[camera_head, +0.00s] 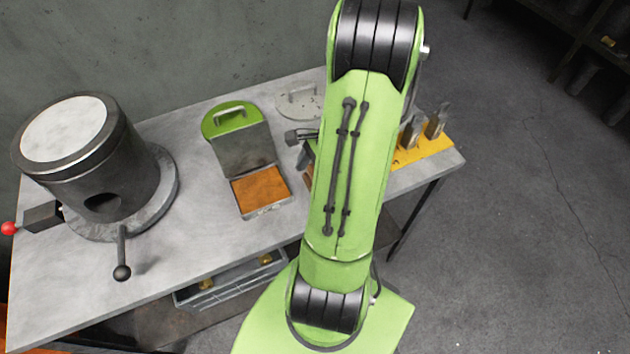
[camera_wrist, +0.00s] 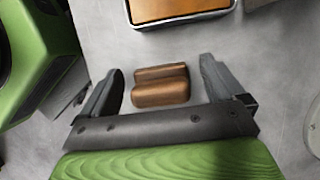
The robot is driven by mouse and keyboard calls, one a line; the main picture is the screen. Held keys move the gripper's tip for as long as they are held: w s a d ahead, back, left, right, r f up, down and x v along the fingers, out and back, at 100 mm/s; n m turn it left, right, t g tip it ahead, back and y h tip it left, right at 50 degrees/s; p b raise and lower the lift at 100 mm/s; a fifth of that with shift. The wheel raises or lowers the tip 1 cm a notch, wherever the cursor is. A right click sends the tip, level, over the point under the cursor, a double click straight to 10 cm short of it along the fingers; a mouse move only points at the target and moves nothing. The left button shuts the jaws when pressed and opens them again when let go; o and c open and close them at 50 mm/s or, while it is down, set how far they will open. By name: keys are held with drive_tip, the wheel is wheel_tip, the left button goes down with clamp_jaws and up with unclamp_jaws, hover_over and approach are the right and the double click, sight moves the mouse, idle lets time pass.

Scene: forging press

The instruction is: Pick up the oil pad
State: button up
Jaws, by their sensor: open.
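A small brown block (camera_wrist: 161,87) with two rounded ridges lies on the grey table between the spread fingers of my gripper (camera_wrist: 161,66) in the wrist view. The fingers stand apart from it on both sides, and the gripper is open and empty. An open tin with a green lid (camera_head: 232,119) holds a flat orange-brown pad (camera_head: 261,190) in the head view. The tin's near edge and its orange pad (camera_wrist: 160,8) also show at the top of the wrist view. I cannot tell which brown piece is the oil pad. My arm hides most of the block in the head view.
A dark cylindrical furnace-like pot (camera_head: 95,150) with a pale top and levers stands on the table's left. A yellow holder (camera_head: 425,150) with metal pieces stands at the right end. The table's front left (camera_head: 80,290) is clear.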

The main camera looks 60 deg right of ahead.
drive_tip(key=shift+r, duration=0.1)
drive_tip(key=c, duration=1.2)
wheel_tip(320, 180, up, 10)
drive_tip(key=p, duration=0.3)
drive_tip(key=shift+p, duration=0.35)
drive_tip(key=o, duration=0.5)
drive_tip(key=shift+c, duration=1.6)
